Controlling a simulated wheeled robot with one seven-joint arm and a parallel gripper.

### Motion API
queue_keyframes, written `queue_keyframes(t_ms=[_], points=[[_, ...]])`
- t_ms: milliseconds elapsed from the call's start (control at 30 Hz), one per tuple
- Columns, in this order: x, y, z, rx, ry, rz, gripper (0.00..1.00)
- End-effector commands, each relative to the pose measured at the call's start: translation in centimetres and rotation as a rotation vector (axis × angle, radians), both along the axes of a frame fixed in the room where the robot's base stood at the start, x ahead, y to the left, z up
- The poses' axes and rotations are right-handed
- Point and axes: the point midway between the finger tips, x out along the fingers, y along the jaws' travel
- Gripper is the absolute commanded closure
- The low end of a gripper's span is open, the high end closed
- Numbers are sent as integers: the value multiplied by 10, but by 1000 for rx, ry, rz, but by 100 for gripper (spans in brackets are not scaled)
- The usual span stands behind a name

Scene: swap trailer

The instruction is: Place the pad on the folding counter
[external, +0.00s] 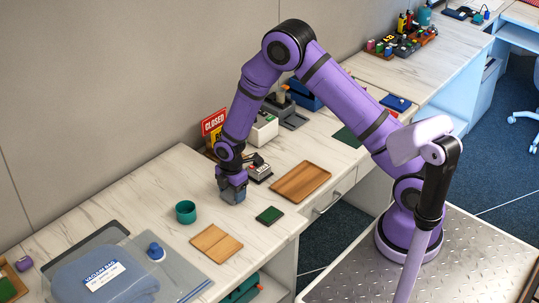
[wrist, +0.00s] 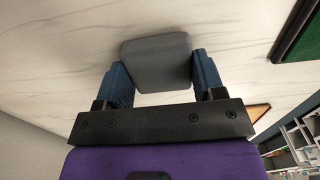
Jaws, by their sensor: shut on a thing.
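My gripper (external: 234,188) points down over the pale marbled counter (external: 140,197), left of a wooden tray. In the wrist view my gripper (wrist: 160,70) has its two blue fingers on either side of a grey, rounded, pad-like block (wrist: 156,58) and is shut on it. The block is at or just above the counter top; I cannot tell if it touches. In the external view the block (external: 233,195) shows only in part beneath the fingers. A small dark green flat pad (external: 270,215) lies apart on the counter, nearer the front edge.
A wooden tray (external: 300,181), a teal cup (external: 186,212), a wooden board (external: 216,243) and a small device (external: 259,170) stand close around. A vacuum bag (external: 106,276) lies at the lower left. A red closed sign (external: 214,122) stands by the wall.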

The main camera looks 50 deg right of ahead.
Motion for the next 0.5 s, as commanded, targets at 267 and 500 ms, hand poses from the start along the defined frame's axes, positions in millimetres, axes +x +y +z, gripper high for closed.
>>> queue_keyframes(t_ms=[267, 500], points=[[0, 0, -3, 0, 1, 0, 12], [0, 0, -2, 0, 0, 0, 12]])
